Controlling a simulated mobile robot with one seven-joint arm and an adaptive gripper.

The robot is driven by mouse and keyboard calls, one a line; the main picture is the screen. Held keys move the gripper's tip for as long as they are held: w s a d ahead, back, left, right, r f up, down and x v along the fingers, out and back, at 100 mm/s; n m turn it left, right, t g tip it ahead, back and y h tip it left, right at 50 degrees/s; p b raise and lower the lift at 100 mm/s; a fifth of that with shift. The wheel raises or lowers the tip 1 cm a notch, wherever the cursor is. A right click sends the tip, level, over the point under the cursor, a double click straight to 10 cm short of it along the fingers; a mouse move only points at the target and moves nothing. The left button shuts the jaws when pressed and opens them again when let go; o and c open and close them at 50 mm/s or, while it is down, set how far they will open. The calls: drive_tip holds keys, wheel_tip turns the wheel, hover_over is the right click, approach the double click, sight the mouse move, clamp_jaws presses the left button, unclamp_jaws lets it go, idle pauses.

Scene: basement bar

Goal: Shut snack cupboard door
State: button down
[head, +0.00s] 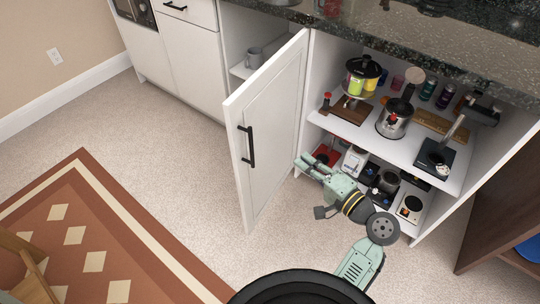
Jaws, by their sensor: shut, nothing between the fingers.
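A white cupboard door (270,135) with a black bar handle (247,146) stands partly open. Its hinged side is at the upright between two cupboard bays, and its free edge points out towards me. The face with the handle is turned to me.
The right bay is open, with pots and small appliances on an upper shelf (355,133) and more below, close to my arm. A dark stone counter (400,40) overhangs it. A brown wooden unit (500,205) stands at right. Carpet (170,130) left of the door is clear.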

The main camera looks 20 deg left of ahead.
drive_tip(key=w+a+f+y+p, duration=0.1)
drive_tip(key=a+p, duration=0.3)
drive_tip(key=a, duration=0.6)
drive_tip(key=shift+a+m+g, duration=0.3)
drive_tip(key=shift+a+m, duration=0.05)
drive_tip(key=shift+m, duration=0.05)
drive_tip(key=shift+w+a, duration=0.1)
drive_tip(key=shift+a, duration=0.05)
